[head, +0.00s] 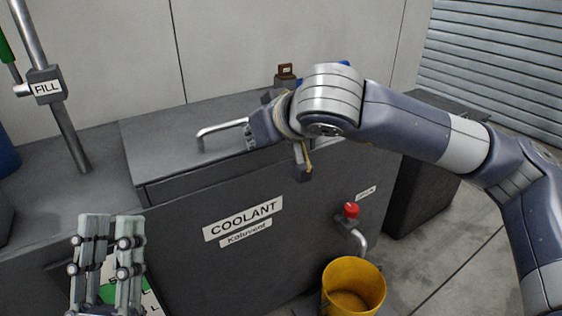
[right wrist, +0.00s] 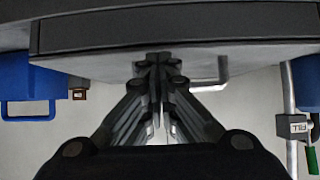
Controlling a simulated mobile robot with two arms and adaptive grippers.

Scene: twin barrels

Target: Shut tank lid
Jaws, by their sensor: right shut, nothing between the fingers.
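The coolant tank (head: 300,225) is a dark grey box with a COOLANT label. Its flat grey lid (head: 165,140) lies across the top, apparently level, with a thin line under its front edge; I cannot tell whether it is fully seated. A silver bar handle (head: 222,126) stands on the lid and also shows in the right wrist view (right wrist: 222,72). My right gripper (right wrist: 158,62) is shut and empty over the lid, beside the handle; in the head view its tips are mostly hidden by the wrist. My left gripper (head: 112,218) is open and empty, in front of the tank's left side.
A yellow bucket (head: 353,287) stands on the floor below a tap with a red knob (head: 351,210). A FILL pipe (head: 68,125) rises at the left. A brown latch-like part (head: 285,74) is behind my right wrist.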

